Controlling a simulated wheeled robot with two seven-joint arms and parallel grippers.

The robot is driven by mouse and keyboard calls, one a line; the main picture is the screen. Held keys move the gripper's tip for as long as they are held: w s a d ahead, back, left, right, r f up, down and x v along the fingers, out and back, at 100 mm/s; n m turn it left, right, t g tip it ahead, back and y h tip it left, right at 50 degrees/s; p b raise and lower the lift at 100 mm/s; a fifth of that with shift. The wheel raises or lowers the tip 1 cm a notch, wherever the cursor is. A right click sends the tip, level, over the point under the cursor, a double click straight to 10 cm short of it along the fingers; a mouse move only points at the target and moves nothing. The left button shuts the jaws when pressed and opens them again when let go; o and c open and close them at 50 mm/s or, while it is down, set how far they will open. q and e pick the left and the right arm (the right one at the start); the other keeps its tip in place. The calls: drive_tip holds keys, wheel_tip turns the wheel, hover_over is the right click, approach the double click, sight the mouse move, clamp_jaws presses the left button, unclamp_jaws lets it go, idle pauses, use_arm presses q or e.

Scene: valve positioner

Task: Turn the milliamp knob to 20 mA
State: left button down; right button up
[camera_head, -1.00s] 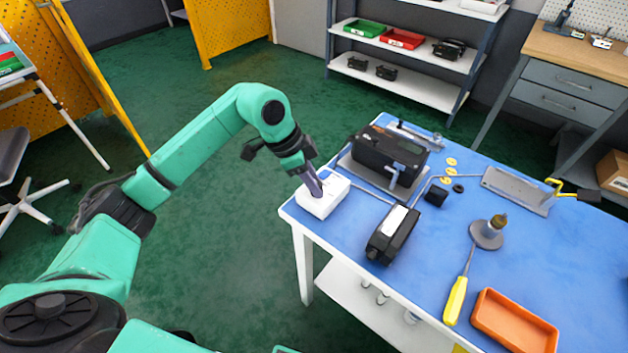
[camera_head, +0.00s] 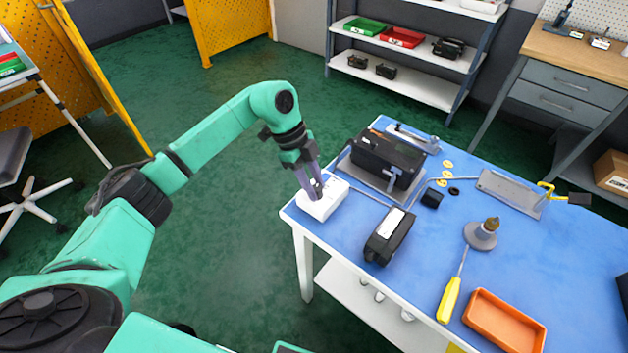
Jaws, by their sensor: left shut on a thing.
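A small white box (camera_head: 327,203) sits at the left corner of the blue-topped table, with a blue patch on its upper face. My left gripper (camera_head: 315,194) points down at the top of this box, its two fingertips at the upper face. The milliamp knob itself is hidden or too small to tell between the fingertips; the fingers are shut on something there. A black positioner unit (camera_head: 388,157) stands on a grey bracket right behind the box. My right gripper is not in view.
A black block with a white label (camera_head: 389,236) lies right of the box. A yellow-handled screwdriver (camera_head: 449,299), a grey round stand (camera_head: 481,236) and an orange tray (camera_head: 506,322) are farther right. The blue tabletop (camera_head: 425,262) between them is clear.

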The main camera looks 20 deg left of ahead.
use_arm(q)
drive_tip(key=m+g, duration=0.1)
drive_tip(key=m, duration=0.2)
drive_tip(key=shift+w+m+y, duration=0.15)
drive_tip(key=shift+m+y, duration=0.15)
drive_tip(key=shift+m, duration=0.1)
drive_tip(key=m+g+y, duration=0.1)
drive_tip(key=m, duration=0.2)
drive_tip(key=shift+w+d+m, duration=0.1)
drive_tip(key=shift+m, duration=0.2)
drive_tip(key=m+y, duration=0.1)
drive_tip(key=m, duration=0.1)
drive_tip(key=m+g+b, duration=0.1)
drive_tip(key=m, duration=0.2)
drive_tip(key=shift+d+y, duration=0.15)
drive_tip(key=shift+y, duration=0.25)
drive_tip(key=m, duration=0.2)
drive_tip(key=m+y+b, duration=0.1)
drive_tip(key=m, duration=0.1)
drive_tip(key=shift+d+m+g+y, duration=0.1)
drive_tip(key=shift+m+g+y, duration=0.2)
drive_tip(key=c, duration=0.5)
unclamp_jaws()
drive_tip(key=shift+c, duration=0.2)
